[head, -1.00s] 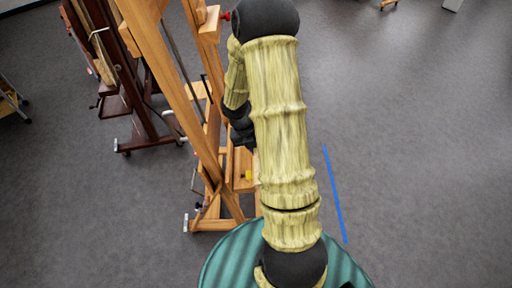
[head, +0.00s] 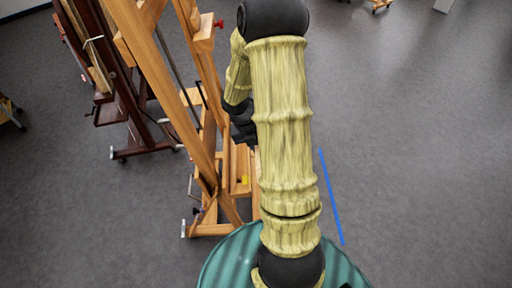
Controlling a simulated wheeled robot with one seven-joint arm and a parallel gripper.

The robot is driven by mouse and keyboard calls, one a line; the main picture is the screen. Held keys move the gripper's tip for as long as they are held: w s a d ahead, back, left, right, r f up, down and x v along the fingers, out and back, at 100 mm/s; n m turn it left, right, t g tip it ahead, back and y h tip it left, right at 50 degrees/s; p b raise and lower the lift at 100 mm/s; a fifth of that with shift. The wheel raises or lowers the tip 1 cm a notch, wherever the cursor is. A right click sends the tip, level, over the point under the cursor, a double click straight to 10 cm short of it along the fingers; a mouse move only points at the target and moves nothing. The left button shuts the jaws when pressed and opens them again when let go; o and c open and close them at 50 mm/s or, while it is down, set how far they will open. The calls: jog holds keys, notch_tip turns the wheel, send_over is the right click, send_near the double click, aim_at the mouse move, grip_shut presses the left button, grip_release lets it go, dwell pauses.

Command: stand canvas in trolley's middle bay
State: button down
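No canvas can be made out for certain in the head view, and no trolley with bays is recognisable. My arm rises through the middle and folds down on its far side. My gripper (head: 243,127) is a dark shape at the end of that folded part, beside the light wooden easel (head: 207,150). My upper arm hides most of it. Its fingers cannot be made out, nor whether it holds anything.
The light easel stands close on the left, its foot near my green base. A dark wooden easel (head: 128,110) stands behind it. A blue tape line (head: 331,195) lies on the floor to the right. The grey floor (head: 425,150) there is clear.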

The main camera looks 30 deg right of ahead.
dwell(0.3)
jog(key=s+d, duration=0.4)
jog(key=d, duration=0.3)
jog(key=s+d, duration=0.4)
jog(key=d, duration=0.4)
jog(key=shift+s, duration=0.4)
dwell(1.1)
jog(key=shift+w+a, duration=0.1)
jog(key=shift+a, duration=0.05)
dwell(0.5)
